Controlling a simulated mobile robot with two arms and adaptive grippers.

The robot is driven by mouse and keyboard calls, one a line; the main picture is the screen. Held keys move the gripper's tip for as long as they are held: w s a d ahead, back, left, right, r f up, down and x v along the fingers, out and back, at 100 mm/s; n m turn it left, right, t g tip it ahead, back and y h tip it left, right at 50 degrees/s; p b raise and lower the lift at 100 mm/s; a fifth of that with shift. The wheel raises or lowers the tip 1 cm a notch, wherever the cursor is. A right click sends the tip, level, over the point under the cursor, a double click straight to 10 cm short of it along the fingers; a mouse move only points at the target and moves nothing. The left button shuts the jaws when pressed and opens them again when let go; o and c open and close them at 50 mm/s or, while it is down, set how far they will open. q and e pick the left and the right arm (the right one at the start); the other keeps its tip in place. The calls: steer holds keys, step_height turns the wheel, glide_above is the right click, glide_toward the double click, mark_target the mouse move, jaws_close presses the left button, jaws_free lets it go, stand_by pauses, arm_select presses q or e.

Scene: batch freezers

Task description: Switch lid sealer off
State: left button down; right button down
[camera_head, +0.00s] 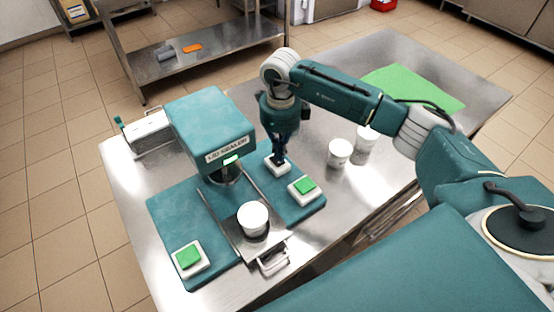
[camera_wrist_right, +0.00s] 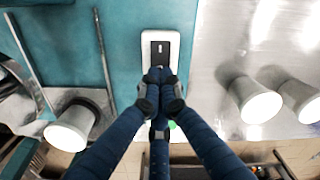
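The teal lid sealer (camera_head: 208,120) stands on the steel table, with a labelled head and a teal base. A small green light shows under its label. A white switch box (camera_head: 270,168) sits on the right part of the base. In the right wrist view the switch (camera_wrist_right: 161,47) is a dark rocker with a white mark in a white housing. My right gripper (camera_head: 279,158) points down at this switch. Its fingertips (camera_wrist_right: 160,76) are together at the rocker's near end; whether they touch it I cannot tell. My left gripper is not in view.
White boxes with green buttons sit at the base's right (camera_head: 305,186) and left (camera_head: 188,257). A white cup (camera_head: 253,217) stands in the sealer's tray. Two white cups (camera_head: 339,152) stand right of the sealer. A green mat (camera_head: 412,88) lies at the far right.

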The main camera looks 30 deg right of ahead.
steer(key=shift+f+b, duration=1)
steer(key=shift+f, duration=0.25)
stand_by(0.5)
steer(key=shift+s+r, duration=0.1)
steer(key=shift+r, duration=0.1)
steer(key=shift+w+r+p, duration=0.2)
steer(key=shift+r+p, duration=0.55)
steer(key=shift+r, duration=0.1)
steer(key=shift+s+r+p, duration=0.1)
steer(key=shift+r+p, duration=1.3)
steer(key=shift+r, duration=1.15)
steer(key=shift+f, duration=0.1)
